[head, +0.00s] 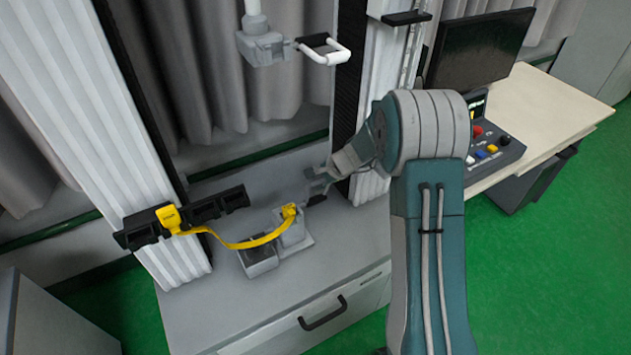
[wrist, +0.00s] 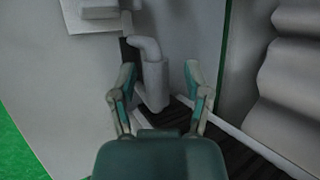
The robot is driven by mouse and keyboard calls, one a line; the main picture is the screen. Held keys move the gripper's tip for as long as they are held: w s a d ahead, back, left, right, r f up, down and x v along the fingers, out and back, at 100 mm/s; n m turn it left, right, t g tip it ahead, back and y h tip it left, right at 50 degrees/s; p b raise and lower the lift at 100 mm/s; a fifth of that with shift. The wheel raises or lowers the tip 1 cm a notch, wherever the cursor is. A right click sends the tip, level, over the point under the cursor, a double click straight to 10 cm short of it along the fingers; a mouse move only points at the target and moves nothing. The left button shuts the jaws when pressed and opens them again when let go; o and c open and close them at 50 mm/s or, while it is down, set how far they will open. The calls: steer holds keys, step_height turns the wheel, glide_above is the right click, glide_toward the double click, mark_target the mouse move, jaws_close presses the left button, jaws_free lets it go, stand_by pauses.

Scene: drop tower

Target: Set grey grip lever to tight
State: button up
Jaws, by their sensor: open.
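In the wrist view, a pale grey bent piece (wrist: 152,78) that looks like the grip lever stands between the two fingers of my gripper (wrist: 159,68). It has a rounded elbow at its top and a straight part running down. The fingers are spread to either side, with gaps visible between them and the piece. In the head view, my gripper (head: 316,185) is low beside the right column, right of a grey block (head: 291,232). I cannot make out the lever clearly in that view, nor read any tight marking.
A yellow strap (head: 248,243) runs from a black bar (head: 198,211) to the grey block. Tall columns (head: 98,110) flank the base. A control desk (head: 535,100) stands at right.

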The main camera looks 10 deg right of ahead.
steer(key=v, duration=1.1)
steer(key=shift+d+r, duration=0.2)
steer(key=shift+r, duration=0.15)
steer(key=shift+s, duration=0.1)
steer(key=s+a+r+n+h, duration=0.2)
steer(key=s+r+n, duration=0.2)
steer(key=s+r, duration=0.3)
steer(key=s+a+r+n+h, duration=0.1)
steer(key=s+a+r+n, duration=0.2)
steer(key=s+r, duration=0.4)
steer(key=s+d+r+n+t+h, duration=0.1)
steer(key=s+n+h, duration=0.2)
steer(key=s, duration=1.4)
steer(key=n, duration=0.3)
steer(key=shift+d, duration=0.2)
